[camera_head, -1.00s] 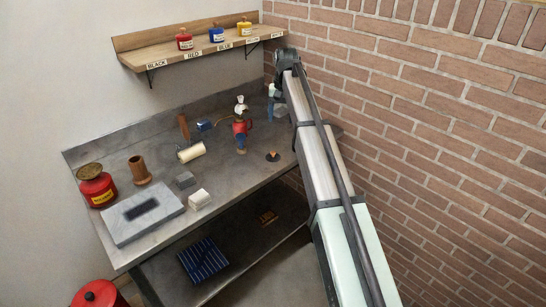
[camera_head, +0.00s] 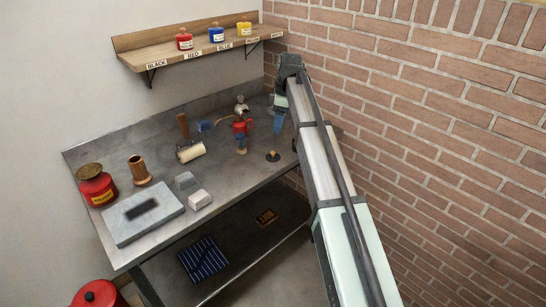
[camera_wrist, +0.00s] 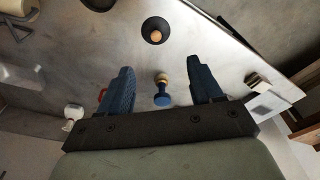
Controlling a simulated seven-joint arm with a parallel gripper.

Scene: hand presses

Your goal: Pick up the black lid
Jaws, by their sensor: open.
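The black lid (camera_head: 272,156) is a small dark disc with an orange-tan knob, lying on the grey bench near its right front edge. It also shows at the top middle of the wrist view (camera_wrist: 155,36), beyond my fingertips and apart from them. My gripper (camera_wrist: 164,72) is open, with two blue ribbed fingers spread wide and nothing held. In the head view my gripper (camera_head: 278,120) hangs over the right end of the bench, behind the lid. A small blue-and-tan hand tool (camera_wrist: 162,92) shows in the gap between my fingers.
A cream roller (camera_head: 191,152), grey blocks (camera_head: 198,199), a slab (camera_head: 143,212) and a red tin (camera_head: 97,188) are farther left. The brick wall (camera_head: 440,130) bounds the right side.

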